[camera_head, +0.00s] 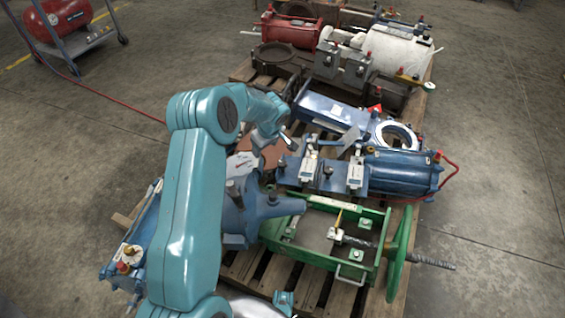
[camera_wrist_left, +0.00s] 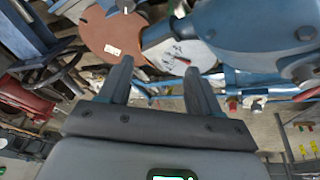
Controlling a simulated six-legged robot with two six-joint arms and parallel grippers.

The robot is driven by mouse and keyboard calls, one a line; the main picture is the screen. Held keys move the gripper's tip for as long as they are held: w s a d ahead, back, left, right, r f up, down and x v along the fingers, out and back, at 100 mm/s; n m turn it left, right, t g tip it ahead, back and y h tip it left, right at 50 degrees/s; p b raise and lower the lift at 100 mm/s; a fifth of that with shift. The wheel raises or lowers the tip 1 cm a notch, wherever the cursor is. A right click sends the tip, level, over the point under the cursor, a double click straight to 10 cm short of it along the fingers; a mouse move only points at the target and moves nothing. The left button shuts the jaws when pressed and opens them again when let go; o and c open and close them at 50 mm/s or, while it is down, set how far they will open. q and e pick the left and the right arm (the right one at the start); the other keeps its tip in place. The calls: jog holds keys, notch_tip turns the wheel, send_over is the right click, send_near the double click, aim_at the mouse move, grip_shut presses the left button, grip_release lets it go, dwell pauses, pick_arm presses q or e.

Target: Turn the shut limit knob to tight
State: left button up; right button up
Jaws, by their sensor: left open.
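My left gripper (camera_head: 275,143) is open above the blue actuators, and its two dark fingers (camera_wrist_left: 158,68) are apart with nothing held between them. Past the fingertips in the left wrist view is a white dial plate (camera_wrist_left: 180,55) with small red and dark marks, beside a large blue housing (camera_wrist_left: 250,30). A pale plate (camera_head: 240,165) also shows near the gripper in the head view, partly behind my arm. I cannot pick out the shut limit knob for certain, nor read its setting. My right gripper is not seen.
A brown round plate (camera_wrist_left: 115,35) lies close to the fingers. A green frame with a handwheel (camera_head: 398,255) stands at the front right of the pallet. Blue cylinders (camera_head: 400,172), a red cylinder (camera_head: 292,30) and a white one (camera_head: 395,48) crowd the pallet. Concrete floor (camera_head: 495,180) is clear at right.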

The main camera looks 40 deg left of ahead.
pick_arm(q)
jog(key=m, duration=0.2)
send_near(282, 163)
jog(key=shift+t+y, duration=0.3)
jog(key=shift+y, duration=0.1)
jog(key=b+x, duration=0.1)
jog(key=x, duration=0.2)
jog(key=b+x, duration=0.4)
jog(key=x, duration=0.1)
jog(key=shift+s+d+f, duration=0.15)
jog(key=shift+f, duration=0.3)
jog(key=c, duration=1)
